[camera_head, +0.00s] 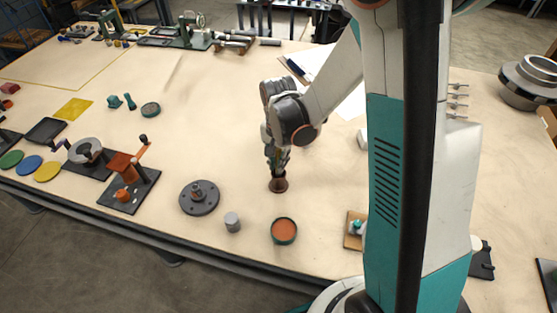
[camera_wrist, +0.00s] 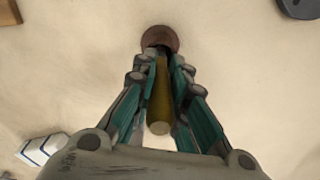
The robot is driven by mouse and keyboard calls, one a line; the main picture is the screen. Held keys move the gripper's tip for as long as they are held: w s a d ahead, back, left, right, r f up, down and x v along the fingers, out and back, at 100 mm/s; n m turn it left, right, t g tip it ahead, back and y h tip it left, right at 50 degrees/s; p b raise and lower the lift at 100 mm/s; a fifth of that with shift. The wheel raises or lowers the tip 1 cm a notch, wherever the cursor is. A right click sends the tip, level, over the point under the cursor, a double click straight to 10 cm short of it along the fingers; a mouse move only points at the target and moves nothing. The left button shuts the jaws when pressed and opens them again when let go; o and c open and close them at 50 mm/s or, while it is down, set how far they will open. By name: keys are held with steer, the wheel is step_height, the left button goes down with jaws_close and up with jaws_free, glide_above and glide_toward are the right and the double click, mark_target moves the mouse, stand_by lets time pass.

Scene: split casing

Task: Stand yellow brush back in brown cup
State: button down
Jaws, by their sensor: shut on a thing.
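The brown cup (camera_head: 278,185) stands on the table below my gripper (camera_head: 277,165) in the head view. In the wrist view the cup (camera_wrist: 160,38) shows at the far end of the fingers. The yellow brush (camera_wrist: 159,100) lies between the fingers of my gripper (camera_wrist: 158,58), which is shut on it. Its handle end points toward the wrist camera and its far end reaches toward the cup. The fingers hide the brush's lower end, so I cannot tell how far it is inside the cup.
A dark round flange (camera_head: 199,198), a small grey cylinder (camera_head: 232,222) and a round dish with orange contents (camera_head: 284,231) stand toward the front edge. A white sheet (camera_head: 318,64) lies behind my arm. The table left of the cup is fairly clear.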

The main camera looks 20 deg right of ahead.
steer(key=c, duration=1.5)
jaws_free()
steer(key=shift+c, duration=0.2)
step_height(320, 180, up, 12)
